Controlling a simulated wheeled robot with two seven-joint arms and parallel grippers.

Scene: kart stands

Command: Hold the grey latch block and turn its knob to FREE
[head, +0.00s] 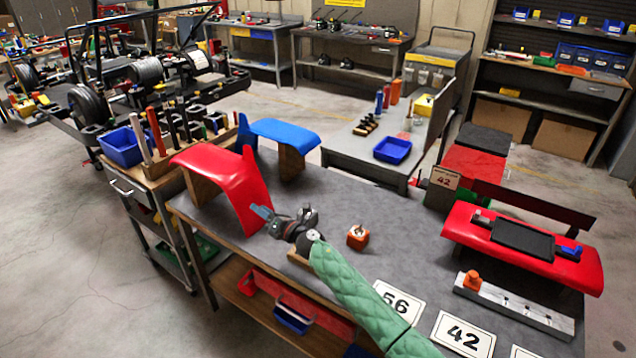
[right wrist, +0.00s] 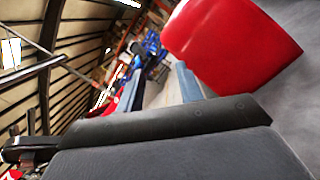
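A long light-grey block (head: 515,305) lies at the right front of the table, with an orange knob (head: 473,280) on its left end and several small marks along its top. I cannot read a FREE mark on it. A small orange block (head: 357,237) with a silvery top piece sits mid-table. My right gripper (head: 264,214) is well left of both, above the table beside the red curved panel. In the right wrist view, its two blue-grey fingers (right wrist: 158,88) stand apart with nothing between them. My left gripper is in neither view.
A red curved panel (head: 225,180) and a blue one (head: 283,133) stand at the table's left. A red seat-like panel with a black tray (head: 523,238) is at the right. Number cards 56 (head: 398,300) and 42 (head: 462,335) lie at the front. The middle of the grey tabletop (head: 400,215) is clear.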

